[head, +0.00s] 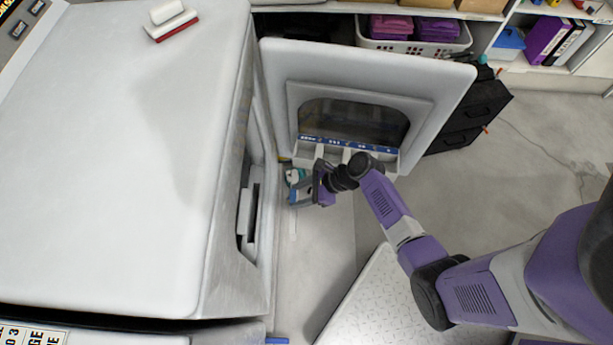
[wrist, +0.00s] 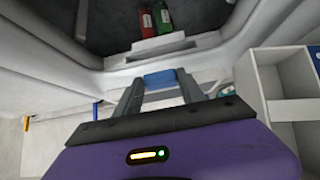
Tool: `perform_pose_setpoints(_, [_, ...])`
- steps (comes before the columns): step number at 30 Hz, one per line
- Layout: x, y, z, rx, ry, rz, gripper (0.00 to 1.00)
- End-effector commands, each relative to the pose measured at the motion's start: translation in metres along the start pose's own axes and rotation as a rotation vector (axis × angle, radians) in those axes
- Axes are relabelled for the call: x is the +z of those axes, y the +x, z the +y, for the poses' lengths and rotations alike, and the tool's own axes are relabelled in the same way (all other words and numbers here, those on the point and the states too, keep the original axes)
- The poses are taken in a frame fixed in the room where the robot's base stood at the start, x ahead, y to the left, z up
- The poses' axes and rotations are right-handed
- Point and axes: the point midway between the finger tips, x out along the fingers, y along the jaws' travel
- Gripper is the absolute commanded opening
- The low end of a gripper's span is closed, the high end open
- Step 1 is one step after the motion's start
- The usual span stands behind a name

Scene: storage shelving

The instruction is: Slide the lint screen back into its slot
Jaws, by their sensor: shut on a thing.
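My gripper (wrist: 160,85) is shut on a small blue block, which I take as the handle of the lint screen (wrist: 160,78). The rest of the screen is not clear in the wrist view. A pale ledge (wrist: 165,47) lies just beyond the fingertips, below a dark opening (wrist: 105,28). I cannot tell whether any of the screen is inside a slot. In the head view my gripper (head: 305,188) is low between the white machine (head: 125,170) and its open door (head: 440,84), pointing left toward the machine's front.
A white compartment tray (head: 387,165) with a blue strip sits at the door's lower part, close to my arm. It also shows at right in the wrist view (wrist: 250,90). Red (wrist: 147,22) and green (wrist: 163,18) bottles are in the dark opening. Open floor (head: 550,130) lies right.

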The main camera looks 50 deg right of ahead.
Motion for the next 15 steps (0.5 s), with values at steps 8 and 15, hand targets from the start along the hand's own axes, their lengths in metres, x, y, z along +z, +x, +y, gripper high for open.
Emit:
perform_pose_setpoints(8, [0.016,0.017,0.000,0.000,-0.002,0.000,0.02])
perform_pose_setpoints(15, [0.030,0.031,0.000,0.001,-0.003,-0.001,0.02])
